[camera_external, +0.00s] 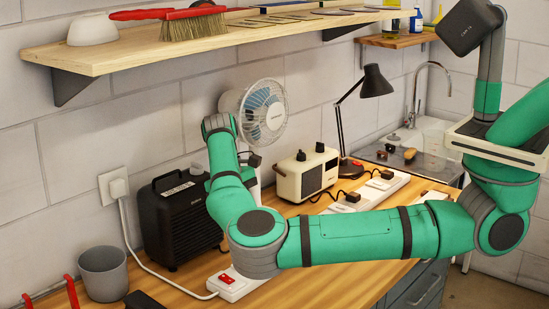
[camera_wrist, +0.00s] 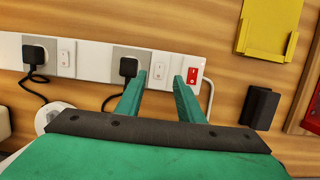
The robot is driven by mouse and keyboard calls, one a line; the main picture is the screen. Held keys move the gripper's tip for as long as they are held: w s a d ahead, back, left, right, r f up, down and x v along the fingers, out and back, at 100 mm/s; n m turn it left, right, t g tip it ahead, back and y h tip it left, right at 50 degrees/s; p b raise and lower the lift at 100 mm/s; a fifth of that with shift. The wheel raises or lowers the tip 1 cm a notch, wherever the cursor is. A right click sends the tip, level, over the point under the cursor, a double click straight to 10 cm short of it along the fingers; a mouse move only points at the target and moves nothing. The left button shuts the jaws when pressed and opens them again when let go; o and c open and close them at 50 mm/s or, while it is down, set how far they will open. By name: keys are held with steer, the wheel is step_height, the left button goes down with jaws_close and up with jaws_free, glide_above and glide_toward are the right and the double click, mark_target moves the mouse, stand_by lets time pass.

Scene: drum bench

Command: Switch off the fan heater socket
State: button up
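A long white power strip (camera_wrist: 95,58) runs across the top of the wrist view; in the external view it lies along the bench, partly behind my arm (camera_external: 397,178). It carries black plugs (camera_wrist: 128,67), white rocker switches (camera_wrist: 66,58) and a red switch (camera_wrist: 193,75) at its end. The red switch also shows in the external view (camera_external: 225,279). The black heater-like box (camera_external: 178,222) stands against the wall; I cannot tell which plug is its own. My gripper (camera_wrist: 160,78) is open and empty, its fingertips near a white switch (camera_wrist: 158,70), the right one just left of the red switch. Contact is unclear.
A white desk fan (camera_external: 265,110), cream radio (camera_external: 305,175) and black lamp (camera_external: 375,82) stand along the bench. A grey cup (camera_external: 103,273) is at front left. A yellow holder (camera_wrist: 268,28) and black block (camera_wrist: 260,107) lie right of the strip. A shelf (camera_external: 150,50) overhangs.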

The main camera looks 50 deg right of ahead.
steer(key=v, duration=0.3)
steer(key=shift+d+r, duration=0.1)
steer(key=shift+r, duration=0.3)
